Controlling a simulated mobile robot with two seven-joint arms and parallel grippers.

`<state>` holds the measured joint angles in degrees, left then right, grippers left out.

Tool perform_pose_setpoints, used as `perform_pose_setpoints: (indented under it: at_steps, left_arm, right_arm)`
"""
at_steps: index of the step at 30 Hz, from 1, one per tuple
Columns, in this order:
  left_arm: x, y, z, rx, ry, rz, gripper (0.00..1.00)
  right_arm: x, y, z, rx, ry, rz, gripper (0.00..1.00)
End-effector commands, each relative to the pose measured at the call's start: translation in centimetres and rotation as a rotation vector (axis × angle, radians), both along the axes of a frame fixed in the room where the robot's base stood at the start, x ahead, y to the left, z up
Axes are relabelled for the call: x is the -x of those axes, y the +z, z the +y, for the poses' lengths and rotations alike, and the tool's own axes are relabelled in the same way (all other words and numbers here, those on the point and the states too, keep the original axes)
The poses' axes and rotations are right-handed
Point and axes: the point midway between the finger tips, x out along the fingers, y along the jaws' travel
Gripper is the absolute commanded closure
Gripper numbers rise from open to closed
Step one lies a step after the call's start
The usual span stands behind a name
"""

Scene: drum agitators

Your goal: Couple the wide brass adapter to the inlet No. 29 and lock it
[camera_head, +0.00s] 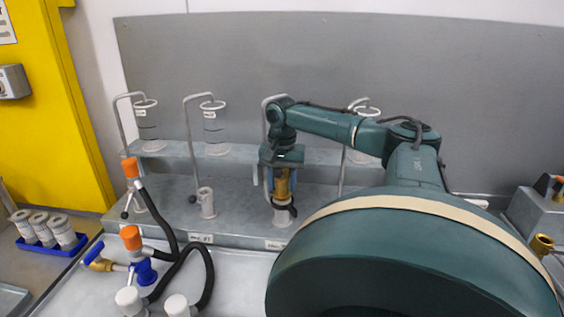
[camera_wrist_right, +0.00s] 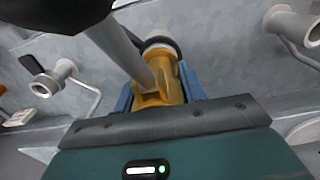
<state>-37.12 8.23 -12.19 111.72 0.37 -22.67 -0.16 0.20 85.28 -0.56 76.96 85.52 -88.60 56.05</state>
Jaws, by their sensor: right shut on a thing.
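My right gripper (camera_head: 281,178) is shut on a brass adapter (camera_head: 281,188), which stands upright in its jaws. The adapter sits right over a grey inlet stub (camera_head: 282,217) on the metal bench. A black clamp part (camera_head: 290,207) shows where the two meet; whether it is locked I cannot tell. In the wrist view the brass adapter (camera_wrist_right: 168,80) lies between my blue right fingers (camera_wrist_right: 158,90), and a grey pipe crosses in front of it. The label (camera_head: 275,245) below this inlet is too small to read. My left gripper is not in view.
Another stub (camera_head: 207,203) stands to the left. Bent pipes and clear cylinders (camera_head: 214,120) line the shelf behind. Black hoses (camera_head: 205,270) with orange-capped fittings (camera_head: 131,238) lie front left. Another brass piece (camera_head: 541,245) is far right. A blue tray (camera_head: 52,248) is far left.

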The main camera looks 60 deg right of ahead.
Motion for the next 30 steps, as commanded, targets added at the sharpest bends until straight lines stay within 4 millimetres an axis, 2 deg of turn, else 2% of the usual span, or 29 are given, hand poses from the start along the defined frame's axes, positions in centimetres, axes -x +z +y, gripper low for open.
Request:
perform_pose_setpoints:
  at_steps: [25,26,30]
  left_arm:
    - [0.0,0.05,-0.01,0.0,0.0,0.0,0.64]
    - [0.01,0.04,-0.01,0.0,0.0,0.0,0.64]
    - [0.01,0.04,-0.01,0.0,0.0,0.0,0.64]
  right_arm:
    - [-0.02,-0.66,-0.05,0.002,0.0,-0.001,0.9]
    - [-0.02,-0.66,-0.05,0.001,0.0,-0.001,0.58]
    - [0.0,-0.66,-0.04,0.001,0.0,0.0,0.47]
